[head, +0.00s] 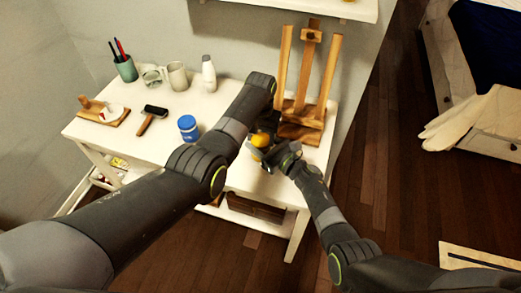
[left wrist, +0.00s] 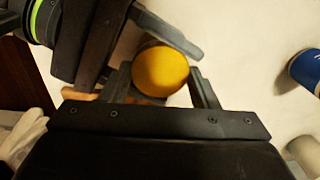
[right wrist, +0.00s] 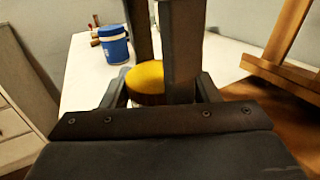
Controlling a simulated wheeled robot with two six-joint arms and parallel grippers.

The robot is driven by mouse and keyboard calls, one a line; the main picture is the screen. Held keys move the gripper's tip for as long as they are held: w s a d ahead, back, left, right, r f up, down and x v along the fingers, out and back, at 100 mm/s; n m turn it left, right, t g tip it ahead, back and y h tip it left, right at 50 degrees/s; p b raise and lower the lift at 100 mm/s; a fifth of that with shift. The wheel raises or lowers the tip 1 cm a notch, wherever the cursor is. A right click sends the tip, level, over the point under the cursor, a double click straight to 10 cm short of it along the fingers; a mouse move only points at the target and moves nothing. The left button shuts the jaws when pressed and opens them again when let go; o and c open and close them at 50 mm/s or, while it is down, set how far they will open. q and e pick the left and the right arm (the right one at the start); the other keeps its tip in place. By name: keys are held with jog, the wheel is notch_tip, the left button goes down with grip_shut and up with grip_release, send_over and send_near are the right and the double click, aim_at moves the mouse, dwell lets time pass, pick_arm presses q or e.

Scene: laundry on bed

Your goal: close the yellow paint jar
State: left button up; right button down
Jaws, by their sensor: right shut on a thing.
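The yellow paint jar (head: 261,140) is at the front right of the white table, between my two grippers. In the right wrist view its round yellow top (right wrist: 147,75) shows above a darker side, partly hidden by my fingers. My right gripper (right wrist: 162,92) is shut on the jar from the side. My left gripper (left wrist: 163,80) comes from above, its fingers spread on either side of the yellow top (left wrist: 160,71); they look open around it. I cannot tell whether they touch it or how the lid sits on the jar.
A blue jar (head: 188,128) stands to the left on the white table (head: 150,155). A wooden easel (head: 304,125) stands close behind my grippers. A white bottle (head: 209,74), mugs (head: 177,77), a pen cup (head: 126,69) and a roller (head: 151,117) are farther left.

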pick_arm(q)
jog(key=shift+c, duration=0.9)
jog(key=m, duration=1)
jog(key=o, duration=1.1)
